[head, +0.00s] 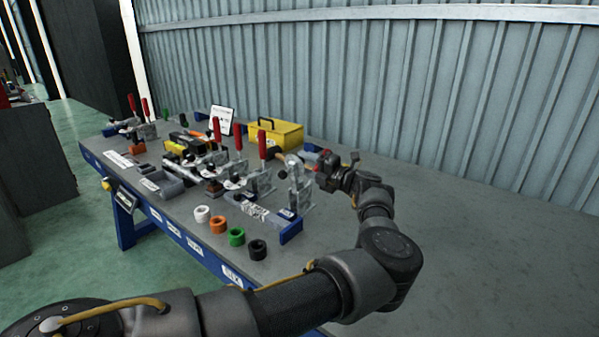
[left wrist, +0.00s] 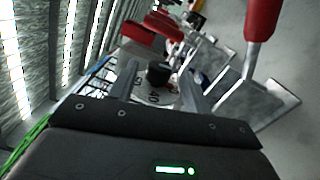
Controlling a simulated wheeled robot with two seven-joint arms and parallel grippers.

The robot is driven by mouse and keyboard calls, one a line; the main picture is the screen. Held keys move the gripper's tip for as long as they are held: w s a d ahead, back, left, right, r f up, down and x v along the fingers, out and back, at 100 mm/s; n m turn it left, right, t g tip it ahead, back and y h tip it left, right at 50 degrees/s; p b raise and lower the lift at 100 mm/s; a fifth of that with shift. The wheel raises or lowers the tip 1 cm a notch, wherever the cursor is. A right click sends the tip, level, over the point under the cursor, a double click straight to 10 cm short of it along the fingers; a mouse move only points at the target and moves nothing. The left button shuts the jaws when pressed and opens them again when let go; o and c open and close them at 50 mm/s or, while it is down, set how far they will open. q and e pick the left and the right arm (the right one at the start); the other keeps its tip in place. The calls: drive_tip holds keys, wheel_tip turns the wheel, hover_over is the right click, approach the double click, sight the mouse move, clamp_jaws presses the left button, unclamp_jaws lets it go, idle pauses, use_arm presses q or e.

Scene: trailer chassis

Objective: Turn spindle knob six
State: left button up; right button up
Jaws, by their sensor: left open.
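My left gripper (head: 322,166) reaches in beside the right end of a row of metal clamps on the bench. In the left wrist view its two fingers (left wrist: 160,88) are apart, with nothing gripped. A dark round knob (left wrist: 158,73) shows between the fingertips; I cannot tell whether it lies level with them or beyond. No number is readable on it. In the head view the nearest clamp (head: 297,185) stands just left of the gripper, and the knob itself cannot be made out. My right gripper is not in view.
The bench (head: 190,210) carries several red-handled clamps (head: 263,147). White, orange, green and black rings (head: 257,249) lie along its front edge. A yellow toolbox (head: 276,134) and a white sign (head: 222,120) stand behind. Corrugated wall (head: 400,80) closes the back.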

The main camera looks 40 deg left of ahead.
use_arm(q)
drive_tip(key=shift+a+r, duration=0.15)
drive_tip(key=shift+a, duration=0.9)
drive_tip(key=shift+s+a, duration=0.1)
drive_tip(key=shift+a, duration=0.45)
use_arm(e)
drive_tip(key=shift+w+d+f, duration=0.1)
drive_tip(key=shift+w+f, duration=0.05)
use_arm(q)
drive_tip(key=c, duration=0.9)
drive_tip(key=shift+c, duration=0.2)
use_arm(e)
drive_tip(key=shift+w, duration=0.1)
use_arm(q)
drive_tip(key=y+b, duration=0.1)
drive_tip(key=b, duration=0.2)
drive_tip(key=shift+y, duration=0.3)
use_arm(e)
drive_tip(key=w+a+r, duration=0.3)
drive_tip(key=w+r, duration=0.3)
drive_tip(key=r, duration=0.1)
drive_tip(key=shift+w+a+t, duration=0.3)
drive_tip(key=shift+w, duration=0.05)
